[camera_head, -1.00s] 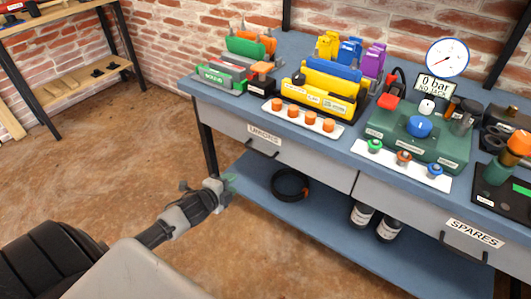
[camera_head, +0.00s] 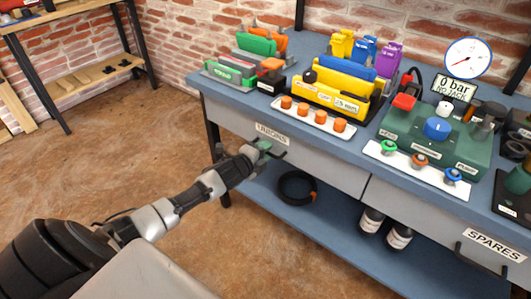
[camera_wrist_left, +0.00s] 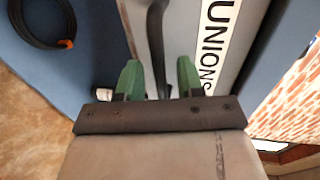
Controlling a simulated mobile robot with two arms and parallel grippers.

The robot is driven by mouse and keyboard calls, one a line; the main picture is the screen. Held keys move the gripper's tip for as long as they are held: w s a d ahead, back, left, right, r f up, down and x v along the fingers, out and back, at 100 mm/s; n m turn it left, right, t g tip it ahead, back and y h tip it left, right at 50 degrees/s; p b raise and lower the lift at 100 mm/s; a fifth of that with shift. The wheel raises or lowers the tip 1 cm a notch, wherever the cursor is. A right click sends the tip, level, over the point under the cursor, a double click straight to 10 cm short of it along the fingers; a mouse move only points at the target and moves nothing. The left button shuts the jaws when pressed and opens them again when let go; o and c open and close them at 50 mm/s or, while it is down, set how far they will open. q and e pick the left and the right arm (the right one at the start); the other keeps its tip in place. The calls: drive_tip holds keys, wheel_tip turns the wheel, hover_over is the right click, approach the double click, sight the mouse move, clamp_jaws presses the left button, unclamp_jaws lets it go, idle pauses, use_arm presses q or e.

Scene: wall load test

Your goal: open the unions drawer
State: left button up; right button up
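The unions drawer (camera_head: 318,167) is the left grey drawer under the blue bench top, and its front looks flush with the bench. Its white UNIONS label (camera_head: 273,133) sits above a dark bar handle (camera_head: 281,154). My left gripper (camera_head: 264,146) is at the handle in the head view. In the left wrist view my green fingertips (camera_wrist_left: 157,80) are apart, with the dark handle (camera_wrist_left: 157,40) running into the gap between them. I see no finger closed on the handle; whether one touches it I cannot tell. My right gripper is not in view.
The SPARES drawer (camera_head: 440,215) is to the right. A black coil (camera_head: 297,188) and two bottles (camera_head: 385,228) are on the lower shelf (camera_head: 330,225). A tray of orange caps (camera_head: 314,120) is near the bench edge above. Open floor lies left.

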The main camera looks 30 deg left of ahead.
use_arm(q)
drive_tip(key=shift+w+f, duration=0.1)
drive_tip(key=shift+w, duration=0.3)
clamp_jaws()
drive_tip(key=shift+s, duration=0.1)
